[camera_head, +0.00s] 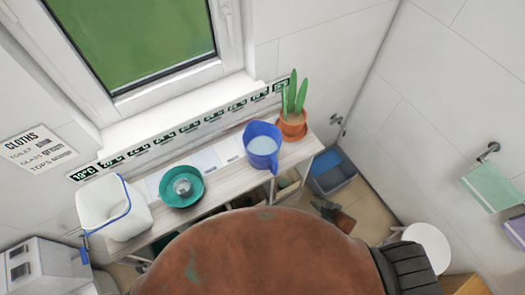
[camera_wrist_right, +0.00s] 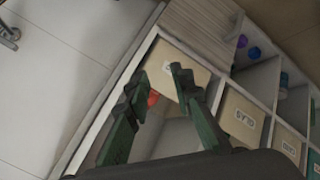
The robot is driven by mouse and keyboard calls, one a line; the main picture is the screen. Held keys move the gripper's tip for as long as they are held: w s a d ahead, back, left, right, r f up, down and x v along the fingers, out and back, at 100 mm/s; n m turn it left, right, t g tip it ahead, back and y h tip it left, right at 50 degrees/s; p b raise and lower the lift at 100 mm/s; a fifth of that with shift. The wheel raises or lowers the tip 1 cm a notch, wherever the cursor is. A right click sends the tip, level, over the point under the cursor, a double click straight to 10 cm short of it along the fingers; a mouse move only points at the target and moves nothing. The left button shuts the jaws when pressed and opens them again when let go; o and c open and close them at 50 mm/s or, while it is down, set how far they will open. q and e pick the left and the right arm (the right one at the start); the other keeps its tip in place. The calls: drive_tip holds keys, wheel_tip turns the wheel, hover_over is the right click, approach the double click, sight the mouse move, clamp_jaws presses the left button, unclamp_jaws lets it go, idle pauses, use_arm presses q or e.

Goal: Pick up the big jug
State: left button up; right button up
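The big jug (camera_head: 263,147) is blue with a pale inside. It stands upright on the wooden shelf top, just left of a potted plant. My right gripper (camera_head: 322,206) is low beyond the shelf's right end, below and to the right of the jug, and apart from it. In the right wrist view my right gripper (camera_wrist_right: 159,76) has its dark green fingers spread, with nothing held between them. The jug does not show in that view. My left gripper is not in view.
On the shelf top (camera_head: 222,171) stand a potted plant (camera_head: 292,125), a green bowl (camera_head: 195,187) and a white bucket (camera_head: 100,210). A blue-grey bin (camera_head: 330,172) stands on the floor. Labelled drawers (camera_wrist_right: 245,122) and open compartments fill the wrist view's right side.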

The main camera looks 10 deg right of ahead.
drive_tip(key=w+a+r+n+y+p, duration=0.1)
drive_tip(key=w+a+r+n+y, duration=0.3)
drive_tip(key=w+r, duration=0.5)
drive_tip(key=m+g+h+p, duration=0.3)
drive_tip(key=m+g, duration=0.7)
drive_tip(key=m, duration=2.2)
approach(275, 172)
wheel_tip(275, 172, down, 5)
drive_tip(key=y, duration=0.1)
drive_tip(key=p+x, duration=0.3)
drive_tip(key=x, duration=0.2)
drive_tip(key=shift+a+f, duration=0.15)
drive_tip(key=shift+f, duration=0.1)
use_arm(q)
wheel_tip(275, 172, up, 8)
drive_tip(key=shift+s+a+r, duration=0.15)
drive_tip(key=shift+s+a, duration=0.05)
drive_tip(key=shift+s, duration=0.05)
use_arm(e)
drive_tip(key=shift+a+f, duration=0.15)
drive_tip(key=shift+f, duration=0.5)
